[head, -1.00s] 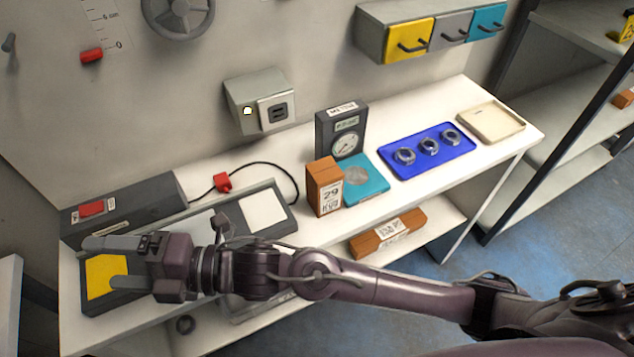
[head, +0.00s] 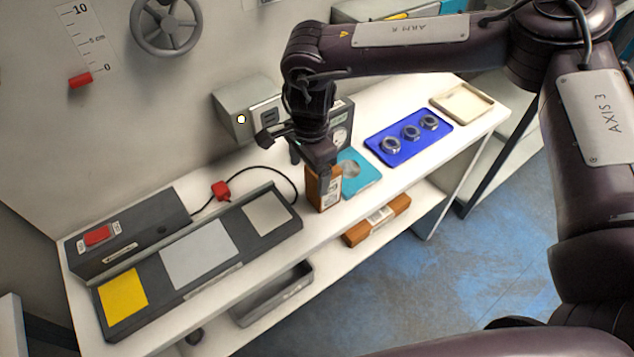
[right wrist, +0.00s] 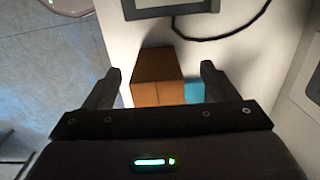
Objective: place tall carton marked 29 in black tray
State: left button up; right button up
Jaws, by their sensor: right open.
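The tall orange-brown carton (head: 324,194) stands upright on the white bench; in this view its upper part is partly covered by my right gripper. My right gripper (head: 314,168) points down over it and is open. In the right wrist view the carton (right wrist: 158,78) lies between the two spread fingers (right wrist: 159,85), with a gap visible on each side. A dark tray (head: 272,308) sits on the lower shelf at the front, partly hidden under the bench top. My left gripper is not in view.
A teal plate (head: 362,180) lies right beside the carton, with a dark gauge box (head: 342,132) behind. A blue tray (head: 407,146) holds nuts. A flat panel with coloured pads (head: 200,256) lies left.

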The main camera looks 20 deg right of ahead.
jog(key=d, duration=0.1)
jog(key=w+d+r, duration=0.1)
jog(key=shift+d+r+h, duration=0.3)
jog(key=shift+d, duration=0.1)
jog(key=f+p, duration=0.1)
jog(key=f, duration=0.1)
jog(key=f+p, duration=0.1)
jog(key=f, duration=0.1)
jog(key=f+p, duration=0.1)
jog(key=f, duration=0.2)
jog(key=shift+s+d+p, duration=0.15)
jog(key=shift+d+p, duration=0.2)
jog(key=shift+p, duration=0.05)
jog(key=shift+f, duration=0.35)
jog(key=shift+c, duration=0.3)
jog(key=shift+r, duration=0.1)
jog(key=c, duration=1.3)
